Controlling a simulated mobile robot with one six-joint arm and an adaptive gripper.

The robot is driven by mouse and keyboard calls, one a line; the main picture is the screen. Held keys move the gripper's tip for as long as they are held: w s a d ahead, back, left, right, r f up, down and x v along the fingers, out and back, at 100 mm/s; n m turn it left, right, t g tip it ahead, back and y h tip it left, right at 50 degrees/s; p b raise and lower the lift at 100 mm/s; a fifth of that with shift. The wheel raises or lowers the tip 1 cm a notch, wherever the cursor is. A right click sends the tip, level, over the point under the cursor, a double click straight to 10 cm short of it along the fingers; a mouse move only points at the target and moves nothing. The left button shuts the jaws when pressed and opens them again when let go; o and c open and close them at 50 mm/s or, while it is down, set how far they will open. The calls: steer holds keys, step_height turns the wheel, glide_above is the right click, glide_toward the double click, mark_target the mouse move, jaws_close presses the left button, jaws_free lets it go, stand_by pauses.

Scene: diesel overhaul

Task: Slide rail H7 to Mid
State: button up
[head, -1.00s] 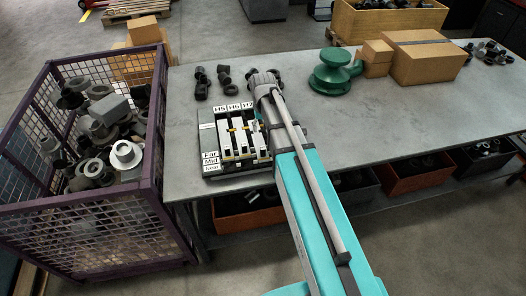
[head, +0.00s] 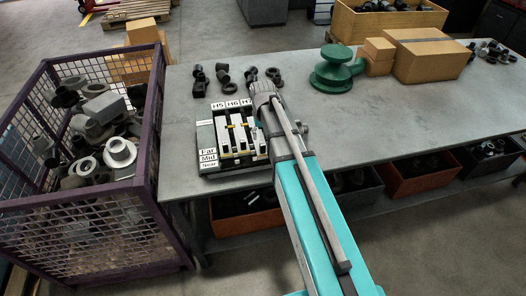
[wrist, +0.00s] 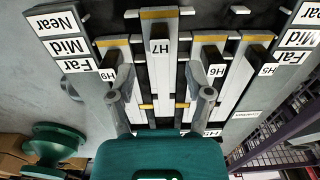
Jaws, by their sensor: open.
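The rail unit (head: 206,137) stands on the bench in the head view, with Far, Mid and Near labels at its left. My arm covers its right part. In the wrist view, rail H7 (wrist: 160,62) is a pale bar with a dark block and a yellow-edged end. That end lies further toward the Near side than the ends of rail H6 (wrist: 215,50) and the rail left of H7, whose label is unclear. Rail H5 (wrist: 264,68) is at the right. My gripper (wrist: 162,96) is open, its fingers apart on either side of H7's line. Contact cannot be told.
A purple mesh crate (head: 150,170) of metal parts stands left of the bench. Dark fittings (head: 223,76) lie behind the unit. A green casting (head: 333,74) and cardboard boxes (head: 428,58) stand to the right. The bench (head: 400,115) right of my arm is largely clear.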

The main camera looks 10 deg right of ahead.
mark_target(262, 143)
steer(key=shift+f+b, duration=3.2)
steer(key=shift+f, duration=0.3)
jaws_close()
